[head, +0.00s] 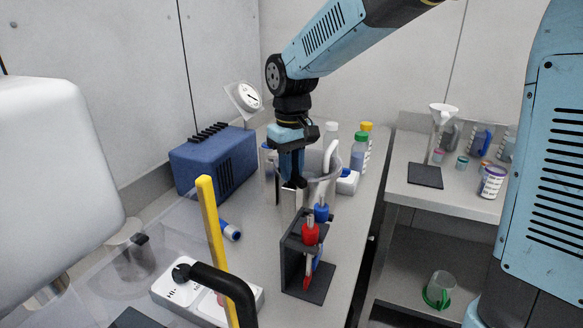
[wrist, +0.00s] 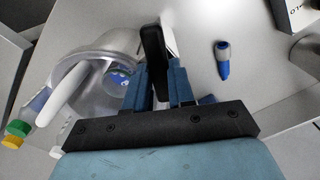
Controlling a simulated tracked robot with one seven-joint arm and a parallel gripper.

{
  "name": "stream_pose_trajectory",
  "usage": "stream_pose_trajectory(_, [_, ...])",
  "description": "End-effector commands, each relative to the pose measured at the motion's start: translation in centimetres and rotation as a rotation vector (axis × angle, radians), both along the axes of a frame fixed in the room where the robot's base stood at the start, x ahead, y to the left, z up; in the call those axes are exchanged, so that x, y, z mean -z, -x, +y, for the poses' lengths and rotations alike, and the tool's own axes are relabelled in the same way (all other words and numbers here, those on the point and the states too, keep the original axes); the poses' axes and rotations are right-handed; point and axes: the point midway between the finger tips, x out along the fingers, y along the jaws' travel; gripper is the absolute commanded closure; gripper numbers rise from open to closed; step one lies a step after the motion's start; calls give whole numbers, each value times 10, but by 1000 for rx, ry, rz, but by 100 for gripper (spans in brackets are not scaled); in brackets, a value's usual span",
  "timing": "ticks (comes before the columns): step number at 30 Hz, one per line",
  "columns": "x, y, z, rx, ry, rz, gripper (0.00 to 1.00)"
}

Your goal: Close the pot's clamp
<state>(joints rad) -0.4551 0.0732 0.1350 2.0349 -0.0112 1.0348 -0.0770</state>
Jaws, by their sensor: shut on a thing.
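The pot (head: 322,186) is a grey metal vessel on the bench, just right of and behind my gripper. In the wrist view the pot (wrist: 122,42) lies at the left, its round rim facing me, with a white curved bar across it. My gripper (head: 291,178) points down beside the pot. In the wrist view its blue fingers (wrist: 164,72) are closed on a black lever (wrist: 153,42), which appears to be the clamp's handle at the pot's side. The clamp's base is hidden behind the fingers, so I cannot tell how far the lever is turned.
A dark rack (head: 293,262) with red and blue tools stands in front of the gripper. A blue box (head: 213,160) is at left, bottles (head: 358,150) behind the pot. A yellow bar (head: 213,250) rises in front. A blue-capped vial (wrist: 223,62) lies on the bench.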

Motion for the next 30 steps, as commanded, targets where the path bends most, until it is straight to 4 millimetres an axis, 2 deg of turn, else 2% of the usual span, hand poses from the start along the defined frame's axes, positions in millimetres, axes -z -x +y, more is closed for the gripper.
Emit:
stream_pose_trajectory(18, [-1,-1,0,585,-2,-3,100])
stream_pose_trajectory(30, [-1,-1,0,894,-3,-3,100])
